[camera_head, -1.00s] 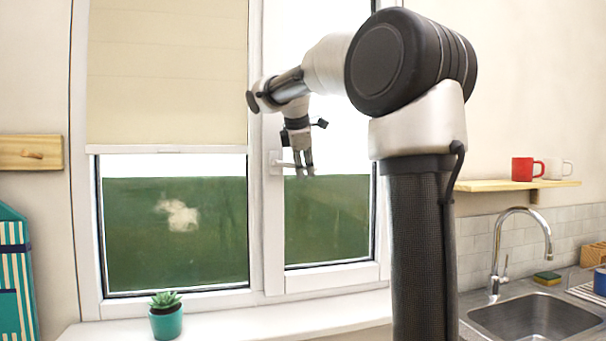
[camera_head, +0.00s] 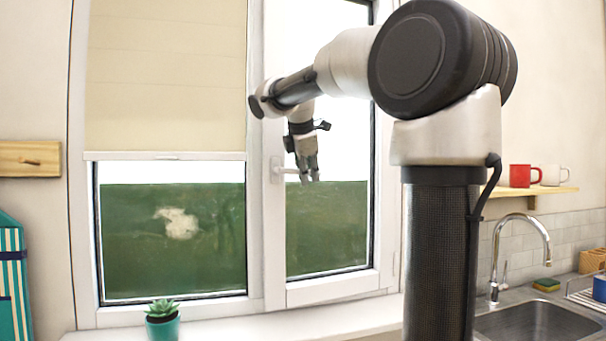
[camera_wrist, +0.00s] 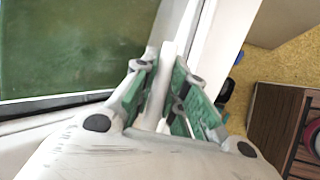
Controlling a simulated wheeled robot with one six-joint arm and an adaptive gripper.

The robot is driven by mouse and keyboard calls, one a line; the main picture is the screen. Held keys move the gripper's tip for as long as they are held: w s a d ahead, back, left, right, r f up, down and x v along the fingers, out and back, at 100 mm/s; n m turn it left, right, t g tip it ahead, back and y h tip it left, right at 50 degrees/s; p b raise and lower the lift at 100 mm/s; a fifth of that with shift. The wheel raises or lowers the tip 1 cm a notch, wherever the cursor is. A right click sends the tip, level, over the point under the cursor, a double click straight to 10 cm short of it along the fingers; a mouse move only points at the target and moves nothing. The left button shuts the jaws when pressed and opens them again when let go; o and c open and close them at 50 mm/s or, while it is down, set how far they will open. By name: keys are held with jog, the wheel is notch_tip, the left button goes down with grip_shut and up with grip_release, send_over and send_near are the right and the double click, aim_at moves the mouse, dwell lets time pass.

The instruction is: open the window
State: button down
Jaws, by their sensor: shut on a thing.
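The window has a left pane behind a cream blind (camera_head: 165,80) and a right sash (camera_head: 330,285) with white framing. The sash's handle (camera_head: 277,168) is on its left stile, with its lever pointing right, about horizontal. My gripper (camera_head: 309,178) is at the lever's free end in the head view. In the wrist view my gripper (camera_wrist: 172,100) has its green-padded fingers on both sides of the white lever (camera_wrist: 157,92), shut on it. The sash seems slightly ajar from its frame, though the gap is hard to judge.
A potted succulent (camera_head: 162,322) stands on the white sill (camera_head: 270,325) at lower left. A sink (camera_head: 540,322) with a tall faucet (camera_head: 520,220) is at right.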

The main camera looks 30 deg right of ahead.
jog(key=s+d+n, duration=0.1)
jog(key=s, duration=1.1)
jog(key=shift+d+t+y, duration=0.2)
jog(key=shift+t+y, duration=0.1)
jog(key=shift+y, duration=0.1)
jog(key=c, duration=1.4)
grip_release()
jog(key=shift+c, duration=0.2)
jog(key=shift+r, duration=0.1)
jog(key=v, duration=1.2)
jog(key=shift+w, duration=0.1)
